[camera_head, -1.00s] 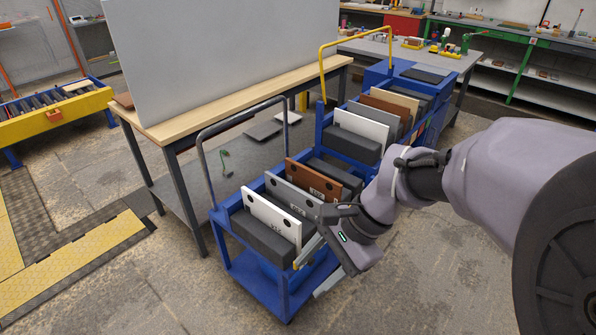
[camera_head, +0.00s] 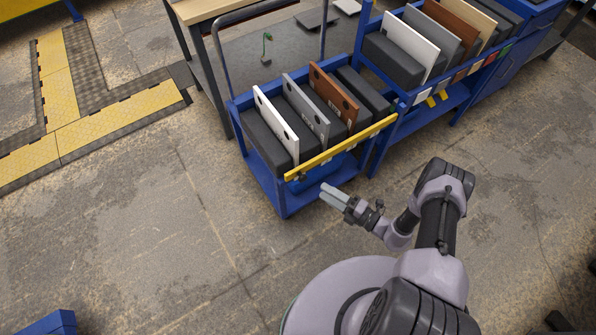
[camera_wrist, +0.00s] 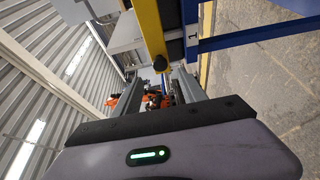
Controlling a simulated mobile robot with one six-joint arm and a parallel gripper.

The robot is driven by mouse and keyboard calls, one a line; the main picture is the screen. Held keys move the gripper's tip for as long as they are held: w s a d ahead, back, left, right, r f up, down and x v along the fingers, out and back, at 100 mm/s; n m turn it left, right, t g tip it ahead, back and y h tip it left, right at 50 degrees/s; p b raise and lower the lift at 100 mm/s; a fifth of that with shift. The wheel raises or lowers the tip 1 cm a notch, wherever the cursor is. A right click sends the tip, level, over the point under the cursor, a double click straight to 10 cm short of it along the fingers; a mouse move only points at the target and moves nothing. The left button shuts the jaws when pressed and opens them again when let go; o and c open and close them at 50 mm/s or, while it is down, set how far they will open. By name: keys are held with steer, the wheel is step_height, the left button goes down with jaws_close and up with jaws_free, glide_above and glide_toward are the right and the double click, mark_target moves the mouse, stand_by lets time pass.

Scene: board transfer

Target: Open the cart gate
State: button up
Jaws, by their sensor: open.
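The blue cart (camera_head: 286,202) holds upright boards between dark blocks: a white one (camera_head: 276,124), a grey one (camera_head: 306,108) and a brown one (camera_head: 333,94). Its gate, a yellow bar (camera_head: 343,147), lies across the cart's near side above the boards' lower part. My gripper (camera_head: 328,192) is open and empty, just outside the cart below the bar's left end, apart from it. In the wrist view, the yellow bar (camera_wrist: 148,25) with a black knob (camera_wrist: 160,64) at its end shows ahead of my open gripper (camera_wrist: 158,92).
A second blue cart (camera_head: 440,108) with more boards stands close behind to the right. Open concrete floor (camera_head: 150,240) lies to the left and in front.

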mark_target(295, 174)
steer(key=b+x, duration=0.2)
steer(key=x, duration=1.1)
jaws_close()
stand_by(0.9)
